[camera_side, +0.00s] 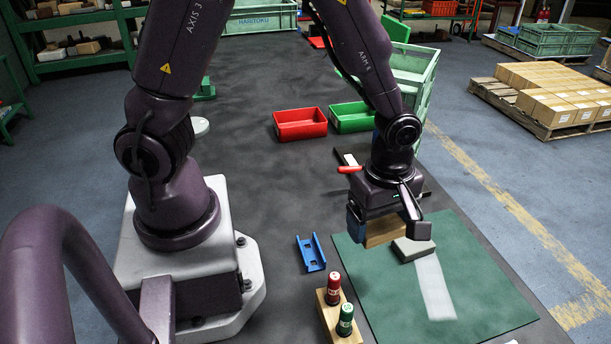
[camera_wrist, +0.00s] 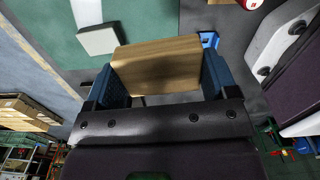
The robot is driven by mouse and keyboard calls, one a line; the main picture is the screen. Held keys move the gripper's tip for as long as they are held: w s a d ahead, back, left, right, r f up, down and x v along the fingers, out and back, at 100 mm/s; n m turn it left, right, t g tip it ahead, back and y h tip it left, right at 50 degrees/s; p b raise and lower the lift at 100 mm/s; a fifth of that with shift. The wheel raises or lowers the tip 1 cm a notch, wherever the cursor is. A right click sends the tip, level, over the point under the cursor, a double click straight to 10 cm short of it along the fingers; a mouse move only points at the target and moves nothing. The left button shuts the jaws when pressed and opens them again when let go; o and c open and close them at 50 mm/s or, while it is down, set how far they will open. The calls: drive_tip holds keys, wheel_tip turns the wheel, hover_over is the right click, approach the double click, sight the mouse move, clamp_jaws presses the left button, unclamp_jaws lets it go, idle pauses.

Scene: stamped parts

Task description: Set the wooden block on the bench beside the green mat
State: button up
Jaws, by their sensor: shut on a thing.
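My gripper (camera_side: 385,228) is shut on the wooden block (camera_side: 383,231), with one blue finger on each side of it. The block also shows between the fingers in the wrist view (camera_wrist: 157,65). In the side view the gripper and block are over the far left part of the green mat (camera_side: 385,300). I cannot tell whether the block touches the mat or hangs just above it. The dark bench (camera_side: 270,190) shows bare to the left of the mat.
A grey block (camera_side: 413,249) lies on the mat close right of the held block, by a pale strip (camera_side: 434,288). A blue bracket (camera_side: 310,253) and a wooden holder (camera_side: 338,318) with red and green pieces stand left of the mat. Red (camera_side: 300,124) and green (camera_side: 351,117) bins stand behind.

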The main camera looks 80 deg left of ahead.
drive_tip(key=s+a+n, duration=0.3)
drive_tip(key=a+n, duration=0.5)
drive_tip(key=a, duration=1)
drive_tip(key=s+a+n, duration=0.8)
drive_tip(key=s+a, duration=0.2)
drive_tip(key=s, duration=0.2)
hover_over(289, 167)
drive_tip(key=shift+n, duration=0.3)
drive_tip(key=f, duration=0.9)
drive_tip(key=shift+s+d+f, duration=0.15)
drive_tip(key=shift+s+d, duration=0.1)
drive_tip(key=shift+d, duration=0.15)
drive_tip(key=shift+w+a+f, duration=0.1)
drive_tip(key=shift+f, duration=0.1)
drive_tip(key=shift+w+a+f, duration=0.1)
drive_tip(key=shift+f, duration=0.8)
drive_tip(key=shift+w+a+f, duration=0.1)
drive_tip(key=shift+f, duration=0.8)
drive_tip(key=shift+f, duration=0.1)
